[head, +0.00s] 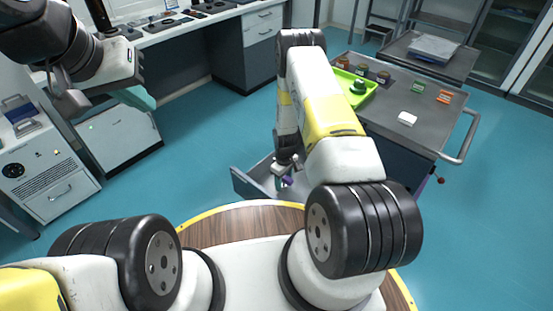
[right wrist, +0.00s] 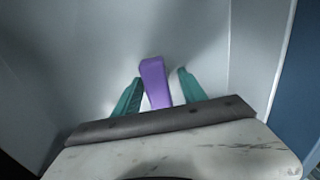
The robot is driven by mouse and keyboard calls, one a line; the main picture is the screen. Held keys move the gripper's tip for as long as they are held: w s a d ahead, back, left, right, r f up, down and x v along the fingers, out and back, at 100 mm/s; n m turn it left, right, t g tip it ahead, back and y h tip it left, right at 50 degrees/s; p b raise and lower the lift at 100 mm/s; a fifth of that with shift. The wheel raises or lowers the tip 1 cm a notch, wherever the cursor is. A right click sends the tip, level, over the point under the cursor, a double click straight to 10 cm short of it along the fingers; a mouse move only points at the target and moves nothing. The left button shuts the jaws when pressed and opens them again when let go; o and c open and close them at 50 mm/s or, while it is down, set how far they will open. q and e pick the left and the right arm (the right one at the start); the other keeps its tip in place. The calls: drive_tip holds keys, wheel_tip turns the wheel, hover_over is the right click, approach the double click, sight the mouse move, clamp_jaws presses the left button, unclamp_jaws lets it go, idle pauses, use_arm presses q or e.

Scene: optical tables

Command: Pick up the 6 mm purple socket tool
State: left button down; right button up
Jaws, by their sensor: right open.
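The purple socket tool (right wrist: 154,80) stands out between the two teal fingers of my right gripper (right wrist: 160,75) in the right wrist view. The fingers are apart, with a gap on the tool's right side; the left finger is close to it. In the head view the purple tool (head: 289,181) shows as a small spot beside my right gripper (head: 282,183), down in an open drawer (head: 248,186). The tool's lower end is hidden by my gripper. My left gripper (head: 140,97) is raised at the upper left, far from the drawer; its finger opening is not clear.
The drawer belongs to a grey cart (head: 432,128). On the cart top are a green tray (head: 358,96), a white block (head: 407,119) and small coloured items. The drawer's pale walls (right wrist: 262,60) stand close around my right gripper. Teal floor lies open to the left.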

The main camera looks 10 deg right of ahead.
drive_tip(key=shift+f, duration=0.3)
clamp_jaws()
drive_tip(key=shift+r, duration=0.15)
